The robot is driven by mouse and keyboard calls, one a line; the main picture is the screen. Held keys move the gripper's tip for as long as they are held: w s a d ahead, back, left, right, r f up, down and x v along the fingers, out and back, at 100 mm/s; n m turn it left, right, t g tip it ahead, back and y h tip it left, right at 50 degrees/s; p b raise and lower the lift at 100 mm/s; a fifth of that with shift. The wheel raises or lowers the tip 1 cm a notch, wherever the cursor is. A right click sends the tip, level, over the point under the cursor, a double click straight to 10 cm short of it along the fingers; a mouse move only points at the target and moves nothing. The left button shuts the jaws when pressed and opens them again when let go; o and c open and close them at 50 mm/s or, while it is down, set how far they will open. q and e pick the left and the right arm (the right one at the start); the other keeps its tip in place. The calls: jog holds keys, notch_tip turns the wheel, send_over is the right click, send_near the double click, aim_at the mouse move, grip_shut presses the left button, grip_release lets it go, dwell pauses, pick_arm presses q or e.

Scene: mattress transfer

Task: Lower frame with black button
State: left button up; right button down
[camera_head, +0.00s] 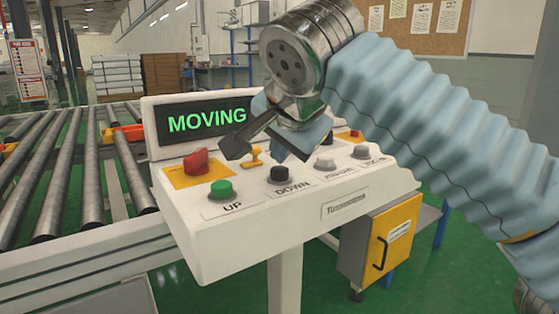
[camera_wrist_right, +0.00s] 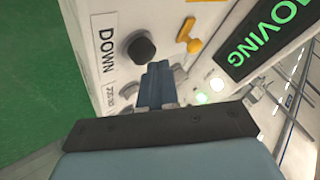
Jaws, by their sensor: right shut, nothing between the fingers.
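The white control panel (camera_head: 300,215) stands in the middle of the head view. Its screen (camera_head: 205,119) reads "MOVING" in green. The black button (camera_head: 281,173), labelled DOWN, sits in the front row, right of the green UP button (camera_head: 221,189). It also shows in the right wrist view (camera_wrist_right: 141,49). My right gripper (camera_head: 277,157) is shut and empty, reaching in from the right over the panel. Its fingertips (camera_wrist_right: 155,68) appear just beside the black button in the wrist view. I cannot tell whether they touch it. My left gripper is out of view.
A roller conveyor (camera_head: 70,180) runs along the left. A red knob (camera_head: 196,161) and a yellow switch (camera_head: 252,156) sit on the panel. Grey buttons (camera_head: 325,164) lie right of the black one. A yellow box (camera_head: 390,240) hangs below the panel. Green floor lies around.

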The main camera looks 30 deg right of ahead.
aim_at(282, 171)
jog(key=shift+r, duration=0.4)
notch_tip(282, 171, up, 5)
jog(key=p, duration=0.5)
jog(key=shift+r, duration=0.1)
dwell(0.4)
